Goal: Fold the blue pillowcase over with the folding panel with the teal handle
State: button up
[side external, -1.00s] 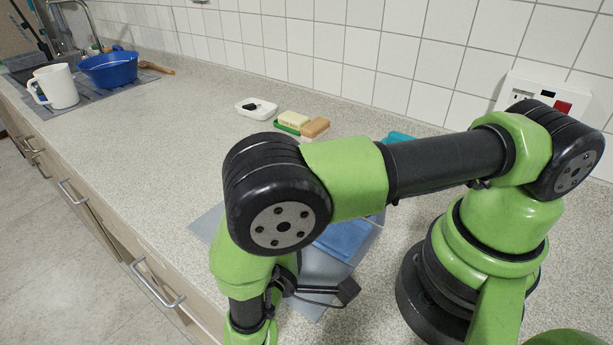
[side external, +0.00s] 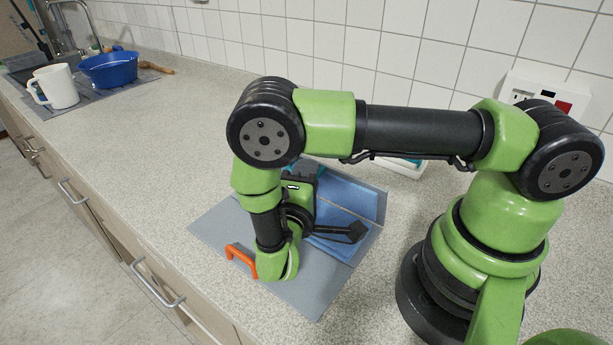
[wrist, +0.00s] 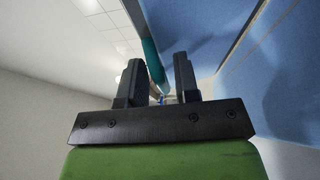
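The blue pillowcase (side external: 331,248) lies on the grey folding board (side external: 222,224). Behind it the folding panel (side external: 382,208) is tilted up from the board, with blue cloth on its face. Blue cloth also fills the right of the wrist view (wrist: 285,85). The teal handle (wrist: 152,62) shows in the wrist view between the fingers of my gripper (wrist: 160,80), close to the left finger. A gap shows beside the right finger. In the side view my arm hides my fingertips and most of the handle.
An orange handle (side external: 241,258) stands on the board's front part. A white tray (side external: 405,166) lies behind my arm. A blue bowl (side external: 107,69) and a white mug (side external: 56,86) stand far left. The counter between them and the board is clear.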

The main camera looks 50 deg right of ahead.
grip_shut()
jog(key=shift+a+f, duration=0.4)
jog(key=shift+o, duration=1.1)
grip_release()
jog(key=v, duration=1)
